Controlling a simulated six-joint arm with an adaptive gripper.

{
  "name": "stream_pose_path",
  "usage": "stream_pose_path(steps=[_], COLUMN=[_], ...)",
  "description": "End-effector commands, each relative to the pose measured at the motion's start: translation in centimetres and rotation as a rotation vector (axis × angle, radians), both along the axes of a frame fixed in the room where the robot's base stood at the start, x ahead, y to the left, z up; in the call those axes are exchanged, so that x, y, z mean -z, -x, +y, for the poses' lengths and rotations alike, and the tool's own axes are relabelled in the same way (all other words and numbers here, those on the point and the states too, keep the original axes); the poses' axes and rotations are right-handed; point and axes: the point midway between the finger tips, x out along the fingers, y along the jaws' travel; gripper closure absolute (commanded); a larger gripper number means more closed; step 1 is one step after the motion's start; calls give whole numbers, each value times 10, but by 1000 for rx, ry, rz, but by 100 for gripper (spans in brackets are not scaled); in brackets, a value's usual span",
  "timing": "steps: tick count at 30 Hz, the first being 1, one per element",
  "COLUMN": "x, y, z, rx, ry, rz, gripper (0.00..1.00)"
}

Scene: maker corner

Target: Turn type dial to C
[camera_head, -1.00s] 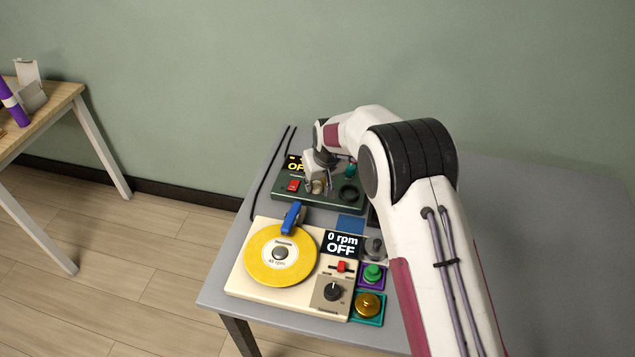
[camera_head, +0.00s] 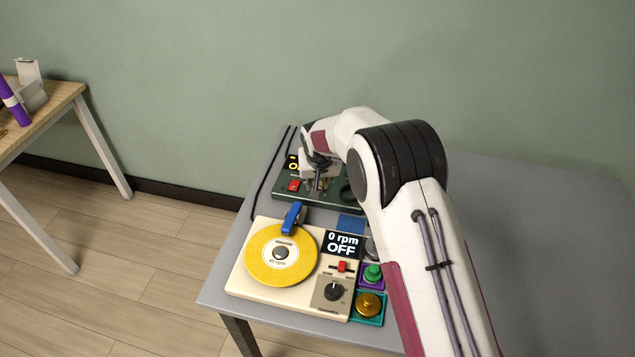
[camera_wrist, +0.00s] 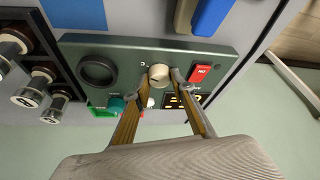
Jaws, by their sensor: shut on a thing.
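The type dial is a cream round knob (camera_wrist: 159,74) on the dark green device (camera_wrist: 120,52), near the middle of the wrist view. My gripper (camera_wrist: 163,85) is shut on the dial, with one fingertip on each side of it. The small letters around the dial are too small to read surely, so I cannot tell its setting. In the head view my gripper (camera_head: 320,182) is over the green device (camera_head: 290,199) at the back of the grey table, and the dial is mostly hidden by it.
The green device also bears a red switch (camera_wrist: 200,74), a black ring (camera_wrist: 98,70) and a teal knob (camera_wrist: 116,105). In front stands a cream turntable (camera_head: 240,278) with a yellow disc, and green (camera_head: 373,273) and gold (camera_head: 369,304) buttons beside it.

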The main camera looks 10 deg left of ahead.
Motion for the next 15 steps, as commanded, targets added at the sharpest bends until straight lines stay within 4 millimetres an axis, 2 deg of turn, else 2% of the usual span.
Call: stream_pose_path(steps=[6,7,9,15], x=[1,1,1,0], y=[0,0,0,0], z=[0,0,0,0], rx=[-1,-1,-1,-1], ry=[1,1,1,0], rz=[1,1,1,0], gripper=[97,73,60,60])
